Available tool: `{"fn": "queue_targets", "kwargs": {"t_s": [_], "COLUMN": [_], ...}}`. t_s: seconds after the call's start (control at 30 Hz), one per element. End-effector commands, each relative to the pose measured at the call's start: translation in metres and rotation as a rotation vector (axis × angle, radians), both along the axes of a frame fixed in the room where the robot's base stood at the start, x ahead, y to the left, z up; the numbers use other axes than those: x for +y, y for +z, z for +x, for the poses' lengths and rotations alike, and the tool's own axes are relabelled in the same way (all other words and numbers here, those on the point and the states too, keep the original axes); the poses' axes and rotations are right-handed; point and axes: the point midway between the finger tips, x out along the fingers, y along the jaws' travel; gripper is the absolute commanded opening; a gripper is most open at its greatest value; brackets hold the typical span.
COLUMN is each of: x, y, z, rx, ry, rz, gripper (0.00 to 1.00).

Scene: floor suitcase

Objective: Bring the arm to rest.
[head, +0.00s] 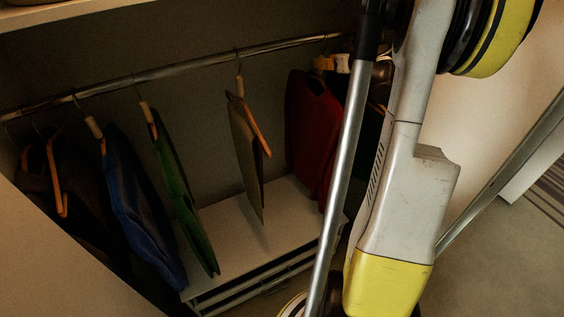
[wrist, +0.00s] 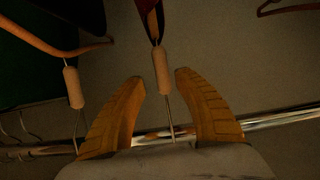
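My gripper (head: 323,63) is at the right end of the clothes rail in the head view, partly hidden behind my arm. In the wrist view my gripper (wrist: 160,76) has its two yellow fingers spread apart. The wooden neck (wrist: 162,70) and metal hook of a hanger lie between the fingers, with a visible gap on each side. A dark red garment edge (wrist: 172,8) shows above that neck. In the head view the red garment (head: 311,130) hangs just below my gripper.
The metal rail (head: 150,75) also carries a blue garment (head: 135,205), a green garment (head: 180,190) and a beige garment (head: 245,150). A white drawer unit (head: 235,230) stands below. Another hanger neck (wrist: 73,88) is left of the fingers. Open floor (head: 500,255) lies at right.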

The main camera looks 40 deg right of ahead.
Motion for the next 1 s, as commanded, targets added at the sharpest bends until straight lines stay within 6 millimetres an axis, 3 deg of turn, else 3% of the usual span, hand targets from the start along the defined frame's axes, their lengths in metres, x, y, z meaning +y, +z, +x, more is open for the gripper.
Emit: {"fn": "queue_targets", "kwargs": {"t_s": [0.3, 0.5, 0.87, 0.97, 1.0], "x": [0.015, 0.020, 0.026, 0.051, 0.070], "y": [0.027, 0.037, 0.038, 0.033, 0.028], "z": [-0.064, -0.088, -0.091, -0.080, -0.073], "rx": [0.000, 0.001, 0.003, 0.026, 0.043], "ry": [-0.003, -0.002, 0.003, 0.028, 0.045], "rz": [0.001, 0.002, 0.003, 0.024, 0.038], "gripper": [0.38, 0.38, 0.38, 0.38, 0.38]}}
